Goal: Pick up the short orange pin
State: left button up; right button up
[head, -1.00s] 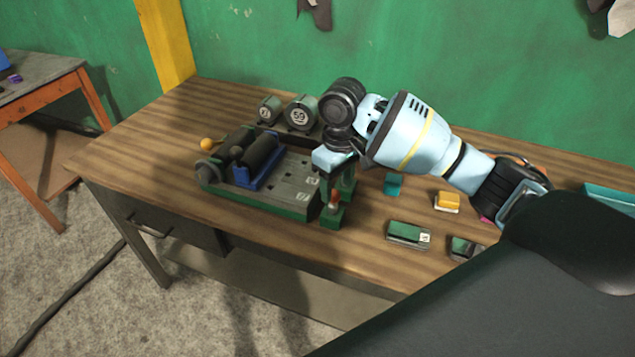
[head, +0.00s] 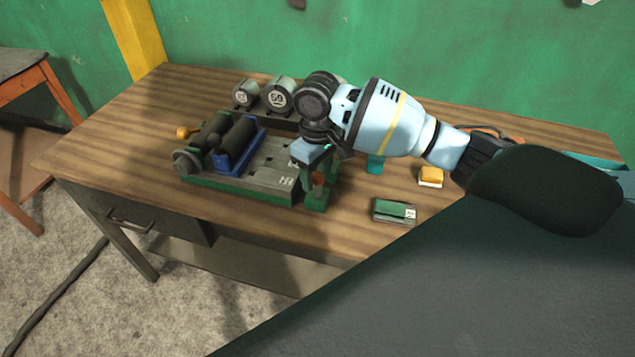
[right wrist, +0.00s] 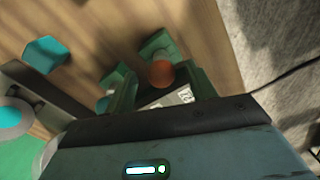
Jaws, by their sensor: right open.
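The short orange pin (head: 318,179) stands upright in a small green block (head: 317,203) at the front right corner of the green fixture. My right gripper (head: 320,172) comes down over it from above, with its green fingers open on either side of the pin. In the right wrist view the pin's round orange top (right wrist: 161,73) shows between the two open fingers (right wrist: 162,88). I cannot tell whether either finger touches it. The pin's lower part is partly hidden. My left gripper is not in view.
The green fixture (head: 240,192) holds a blue cradle (head: 238,160) with a dark cylinder, left of the gripper. Numbered grey rollers (head: 280,96) stand behind. The table's front left is clear.

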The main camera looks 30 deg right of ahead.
aim_at(317, 183)
notch_tip(317, 183, down, 4)
jog(key=shift+s+r, duration=0.1)
jog(key=shift+r, duration=0.15)
jog(key=shift+a, duration=0.1)
jog(key=c, duration=1.1)
jog(key=shift+r, duration=0.1)
jog(key=shift+r, duration=0.45)
jog(key=r, duration=0.1)
jog(key=a+r, duration=0.1)
jog(key=shift+r, duration=0.35)
jog(key=a, duration=0.5)
jog(key=a+r, duration=0.1)
jog(key=a, duration=0.4)
jog(key=s+a, duration=0.1)
jog(key=a, duration=0.4)
jog(key=shift+r, duration=0.15)
